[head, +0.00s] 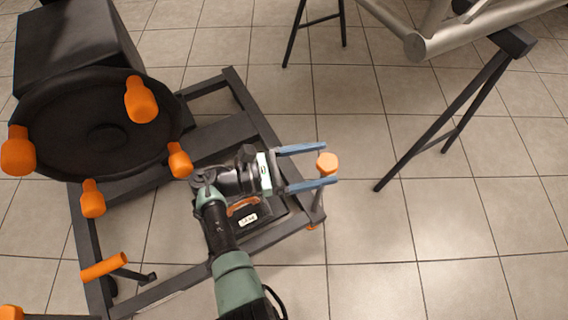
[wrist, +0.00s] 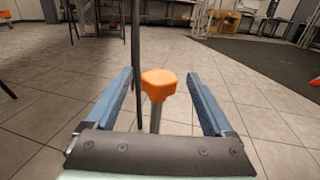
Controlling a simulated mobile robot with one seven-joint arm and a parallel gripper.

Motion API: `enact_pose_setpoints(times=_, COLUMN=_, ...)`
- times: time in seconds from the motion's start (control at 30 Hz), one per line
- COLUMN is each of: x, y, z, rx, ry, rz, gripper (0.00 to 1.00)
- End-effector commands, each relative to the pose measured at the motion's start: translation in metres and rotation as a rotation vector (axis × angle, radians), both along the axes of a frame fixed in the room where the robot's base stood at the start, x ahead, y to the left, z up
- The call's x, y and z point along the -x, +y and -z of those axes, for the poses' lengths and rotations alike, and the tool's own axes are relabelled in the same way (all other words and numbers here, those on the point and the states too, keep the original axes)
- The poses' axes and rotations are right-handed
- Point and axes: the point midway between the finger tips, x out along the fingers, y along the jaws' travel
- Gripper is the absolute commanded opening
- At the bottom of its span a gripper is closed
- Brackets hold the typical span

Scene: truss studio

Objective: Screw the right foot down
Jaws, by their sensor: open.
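The right foot shows as an orange knob (head: 327,163) on top of an upright grey post at the right corner of a dark metal frame (head: 258,118). My gripper (head: 308,165) is open, with its two blue fingers spread on either side of the knob near their tips. In the wrist view the orange knob (wrist: 159,83) stands on its post between the open fingers (wrist: 160,95), with a gap on both sides. A small orange part (head: 312,227) shows under the frame at the foot of the post.
A round black plate with several orange knobs (head: 141,99) and a black box (head: 75,45) are on the left. An orange handle (head: 104,265) sits at the lower left. A silver truss (head: 470,30) rests on a black trestle (head: 440,115).

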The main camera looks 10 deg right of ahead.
Motion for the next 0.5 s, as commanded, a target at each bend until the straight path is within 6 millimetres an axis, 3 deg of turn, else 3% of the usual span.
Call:
enact_pose_setpoints(times=0.2, x=0.002, y=0.048, z=-0.001, rx=0.000, ry=0.002, rz=-0.004, gripper=0.87)
enact_pose_setpoints(times=0.5, x=0.006, y=0.076, z=0.001, rx=0.000, ry=0.001, rz=0.001, gripper=0.87)
